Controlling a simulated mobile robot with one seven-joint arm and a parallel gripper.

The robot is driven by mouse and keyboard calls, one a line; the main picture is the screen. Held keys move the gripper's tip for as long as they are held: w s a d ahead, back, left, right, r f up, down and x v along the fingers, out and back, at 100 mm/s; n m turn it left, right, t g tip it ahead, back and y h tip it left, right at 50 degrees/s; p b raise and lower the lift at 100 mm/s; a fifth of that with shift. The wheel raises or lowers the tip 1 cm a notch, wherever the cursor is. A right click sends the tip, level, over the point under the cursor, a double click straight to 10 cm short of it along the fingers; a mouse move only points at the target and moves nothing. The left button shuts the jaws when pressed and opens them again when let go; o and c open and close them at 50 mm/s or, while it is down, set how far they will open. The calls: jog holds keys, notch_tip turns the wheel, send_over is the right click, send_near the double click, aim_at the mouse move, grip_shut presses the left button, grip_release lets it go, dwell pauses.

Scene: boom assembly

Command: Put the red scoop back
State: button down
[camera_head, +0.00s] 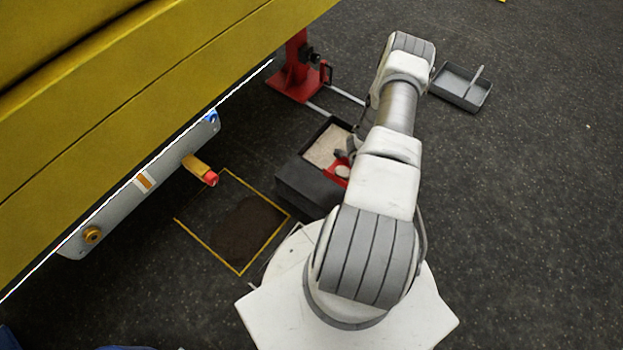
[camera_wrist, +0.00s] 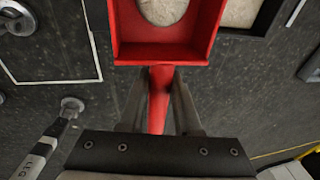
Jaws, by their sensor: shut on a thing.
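The red scoop (camera_wrist: 163,48) fills the top middle of the wrist view, with a pale oval patch of material in its pan. Its red handle (camera_wrist: 159,95) runs down between the two fingers of my gripper (camera_wrist: 160,105), which is shut on it. In the head view the red scoop (camera_head: 337,172) shows at the near right side of a dark box (camera_head: 303,188) with pale granular material (camera_head: 325,146) inside. My arm partly hides the scoop and gripper there. I cannot tell whether the scoop touches the box.
A grey tray (camera_head: 452,94) with a light bar lies on the floor at right. A red stand (camera_head: 297,75) rises behind the box. A yellow boom (camera_head: 120,110) overhangs the left. A yellow-outlined square (camera_head: 238,272) holds a dark patch.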

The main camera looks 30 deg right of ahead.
jog(key=w+a+f+b, duration=0.1)
jog(key=w+a+f, duration=0.1)
jog(key=w+a+f+b, duration=0.2)
jog(key=w+a, duration=0.1)
jog(key=w+a+f+b, duration=0.1)
jog(key=w+a+f, duration=0.1)
jog(key=w+f, duration=0.1)
jog(key=shift+w+a, duration=0.2)
jog(key=shift+a, duration=0.1)
jog(key=shift+a+b+x, duration=0.2)
jog(key=shift+b+x, duration=0.4)
jog(key=shift+x, duration=0.35)
jog(key=shift+a+b+x, duration=0.2)
jog(key=shift+b+x, duration=0.35)
jog(key=shift+x, duration=0.4)
jog(key=shift+w+f, duration=0.2)
jog(key=c, duration=0.6)
grip_release()
